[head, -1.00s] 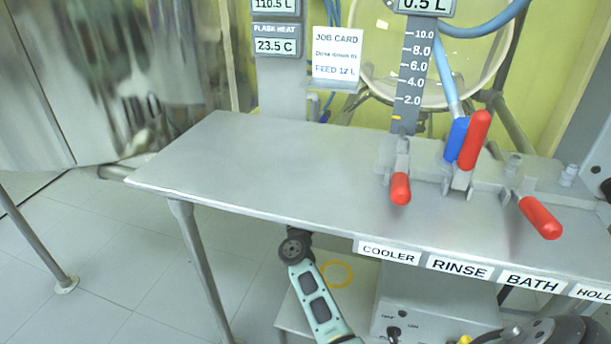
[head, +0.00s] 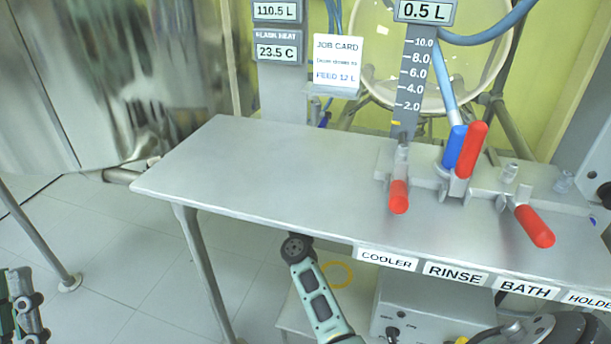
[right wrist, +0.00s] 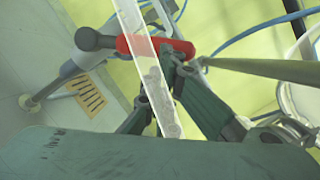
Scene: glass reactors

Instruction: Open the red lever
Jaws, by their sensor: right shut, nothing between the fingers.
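In the head view, three red-handled levers show on the metal bench: one upright (head: 472,150) beside a blue handle (head: 454,147), one hanging at the left (head: 398,197), and one slanting down at the right (head: 534,226). In the right wrist view a red lever handle (right wrist: 150,46) with a dark end lies just beyond my right gripper (right wrist: 165,82). I cannot tell which lever it is. My right gripper is shut and empty, its tips close to the handle. Part of my left gripper (head: 25,305) shows at the head view's lower left edge; its fingertips are unclear.
The metal bench top (head: 270,170) is clear at left. Labels run along its front edge. A job card (head: 337,60) and displays stand behind. In the right wrist view a translucent strip (right wrist: 150,65) crosses in front of the red handle, and a green rod (right wrist: 265,70) runs to the right.

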